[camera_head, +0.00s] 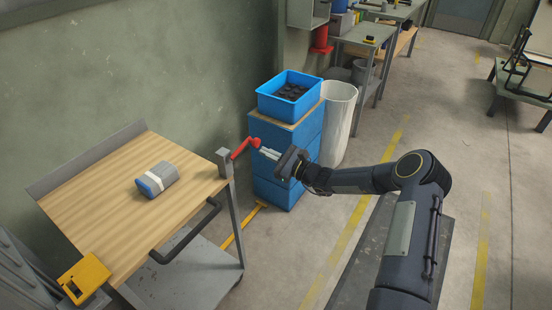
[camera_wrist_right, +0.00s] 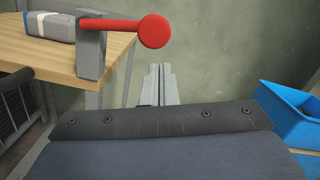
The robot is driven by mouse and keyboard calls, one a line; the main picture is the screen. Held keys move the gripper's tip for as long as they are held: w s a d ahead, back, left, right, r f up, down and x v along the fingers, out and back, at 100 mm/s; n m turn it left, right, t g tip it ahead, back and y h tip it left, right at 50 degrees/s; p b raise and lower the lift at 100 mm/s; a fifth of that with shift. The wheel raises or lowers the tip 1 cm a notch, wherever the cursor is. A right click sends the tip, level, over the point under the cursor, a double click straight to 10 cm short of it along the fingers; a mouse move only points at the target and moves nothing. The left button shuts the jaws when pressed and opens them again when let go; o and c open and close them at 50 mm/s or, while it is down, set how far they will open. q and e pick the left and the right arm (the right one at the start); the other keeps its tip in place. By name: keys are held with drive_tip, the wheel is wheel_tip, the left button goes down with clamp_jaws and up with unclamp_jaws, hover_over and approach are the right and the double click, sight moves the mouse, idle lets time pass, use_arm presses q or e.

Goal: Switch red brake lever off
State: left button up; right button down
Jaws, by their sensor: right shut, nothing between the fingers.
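The red brake lever (camera_head: 242,147) is mounted on a grey bracket (camera_head: 224,160) at the right corner of the wooden-topped cart. It sticks out to the right of the bracket and ends in a round red knob. In the right wrist view the lever's knob (camera_wrist_right: 154,32) shows large, above and slightly left of my fingers. My right gripper (camera_head: 267,153) is shut and empty, with its fingertips close to the knob end of the lever. In the wrist view its fingers (camera_wrist_right: 161,84) lie together below the knob; I cannot tell whether they touch it. My left gripper is not in view.
A grey-blue bundle (camera_head: 157,178) lies on the cart's wooden top (camera_head: 100,190). A yellow block (camera_head: 84,278) sits at its near corner. Blue crates (camera_head: 288,135) stand just behind my right gripper, beside a white bin (camera_head: 338,115). Floor to the right is mostly open.

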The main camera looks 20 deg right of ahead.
drive_tip(key=shift+a+r, duration=0.2)
drive_tip(key=shift+r, duration=0.25)
drive_tip(key=shift+r+n+b, duration=0.3)
drive_tip(key=shift+n+b, duration=0.05)
drive_tip(key=shift+n, duration=0.05)
drive_tip(key=shift+r+n, duration=0.2)
drive_tip(key=shift+n, duration=0.1)
drive_tip(key=s+a+r+n+b, duration=0.2)
drive_tip(key=r+n+b, duration=0.3)
drive_tip(key=n+b, duration=0.3)
drive_tip(key=s+a+r+n+g+b, duration=0.1)
drive_tip(key=r+n+b, duration=0.4)
drive_tip(key=b, duration=0.9)
drive_tip(key=shift+s+a+n+g+b, duration=0.3)
drive_tip(key=shift+s+a+n, duration=0.5)
drive_tip(key=shift+a+n, duration=0.6)
drive_tip(key=shift+r, duration=0.15)
